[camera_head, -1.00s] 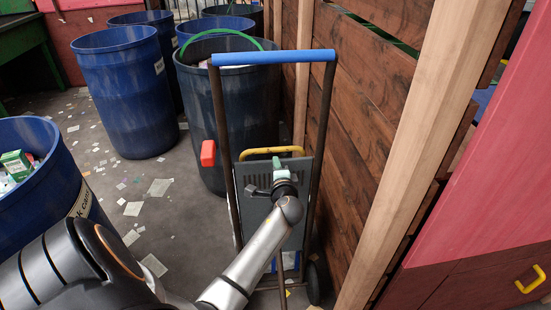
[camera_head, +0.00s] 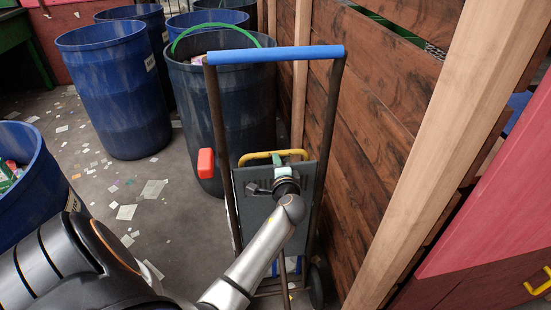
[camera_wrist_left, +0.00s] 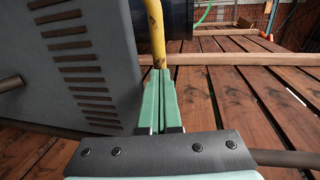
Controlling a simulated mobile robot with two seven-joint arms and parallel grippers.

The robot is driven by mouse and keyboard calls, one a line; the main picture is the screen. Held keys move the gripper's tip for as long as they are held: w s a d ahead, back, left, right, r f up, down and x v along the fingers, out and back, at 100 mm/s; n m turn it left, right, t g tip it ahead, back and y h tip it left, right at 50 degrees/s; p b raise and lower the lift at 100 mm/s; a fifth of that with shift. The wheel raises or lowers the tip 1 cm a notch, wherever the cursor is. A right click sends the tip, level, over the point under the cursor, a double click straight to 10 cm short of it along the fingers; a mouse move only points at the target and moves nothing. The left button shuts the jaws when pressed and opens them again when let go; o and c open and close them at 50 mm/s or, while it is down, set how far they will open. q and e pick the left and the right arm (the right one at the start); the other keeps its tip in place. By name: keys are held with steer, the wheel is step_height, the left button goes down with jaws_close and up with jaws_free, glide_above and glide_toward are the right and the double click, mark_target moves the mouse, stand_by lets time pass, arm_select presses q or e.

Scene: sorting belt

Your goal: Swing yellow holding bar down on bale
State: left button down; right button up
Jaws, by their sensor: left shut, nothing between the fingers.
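The yellow bar (camera_head: 258,156) is a bent tube across the top of a grey slotted panel (camera_head: 250,180) on an upright hand truck. My left gripper (camera_head: 285,157) is at the right part of the bar, and its hand hides part of the panel. In the left wrist view the green fingers (camera_wrist_left: 160,88) are pressed together and empty. The yellow bar (camera_wrist_left: 156,38) runs up from just beyond their tips; I cannot tell whether they touch it. The grey panel (camera_wrist_left: 75,65) is close on the left there. I cannot make out a bale. My right gripper is not in view.
The hand truck has a blue handle (camera_head: 275,54) and a red block (camera_head: 205,163) on its left post. A wooden plank wall (camera_head: 372,110) stands close on the right. Blue barrels (camera_head: 115,90) stand behind and at left. Paper scraps litter the floor.

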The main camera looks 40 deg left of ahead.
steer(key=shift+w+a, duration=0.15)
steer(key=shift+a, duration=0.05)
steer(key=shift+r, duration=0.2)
